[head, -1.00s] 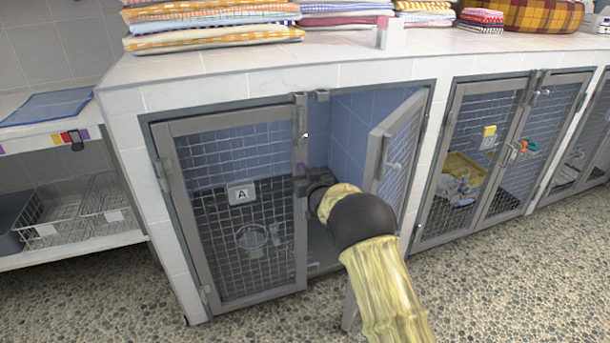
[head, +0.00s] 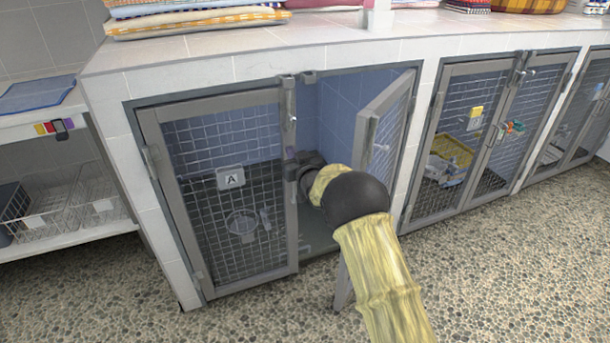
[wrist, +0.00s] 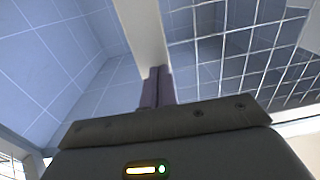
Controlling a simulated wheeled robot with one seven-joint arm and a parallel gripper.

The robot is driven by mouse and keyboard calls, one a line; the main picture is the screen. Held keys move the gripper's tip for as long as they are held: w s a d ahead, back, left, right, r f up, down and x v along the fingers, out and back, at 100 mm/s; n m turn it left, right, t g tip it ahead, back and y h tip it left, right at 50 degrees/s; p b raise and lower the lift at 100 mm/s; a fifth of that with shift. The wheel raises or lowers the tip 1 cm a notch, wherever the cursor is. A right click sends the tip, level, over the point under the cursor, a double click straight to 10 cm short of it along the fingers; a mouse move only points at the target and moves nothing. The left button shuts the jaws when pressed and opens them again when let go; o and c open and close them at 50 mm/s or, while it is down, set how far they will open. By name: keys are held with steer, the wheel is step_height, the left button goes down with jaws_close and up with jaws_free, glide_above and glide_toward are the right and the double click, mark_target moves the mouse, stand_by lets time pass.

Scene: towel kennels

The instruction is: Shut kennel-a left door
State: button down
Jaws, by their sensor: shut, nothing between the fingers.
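The left door (head: 230,222) of kennel A is a grey-framed wire mesh door with an "A" plate (head: 231,179). In the head view it stands at or close to the front opening; I cannot tell whether it is fully flush. My gripper (head: 292,160) is at the door's free right edge, about mid-height, partly hidden by my own wrist. In the wrist view the shut fingertips (wrist: 157,80) meet the door's pale frame bar (wrist: 143,30), with mesh to its right. Nothing is held. A latch (head: 290,108) sits high on the free edge.
The kennel's right door (head: 383,150) stands ajar, swung outward, close to my arm. A neighbouring kennel (head: 470,145) to the right has its doors closed. Folded towels (head: 195,18) lie on the tiled top. Wire baskets (head: 65,205) stand at left. The pebbled floor in front is clear.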

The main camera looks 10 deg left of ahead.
steer(key=p+v, duration=0.2)
steer(key=v, duration=1.1)
steer(key=shift+s+f, duration=0.15)
steer(key=shift+s, duration=0.1)
steer(key=shift+d, duration=0.15)
steer(key=shift+w, duration=0.15)
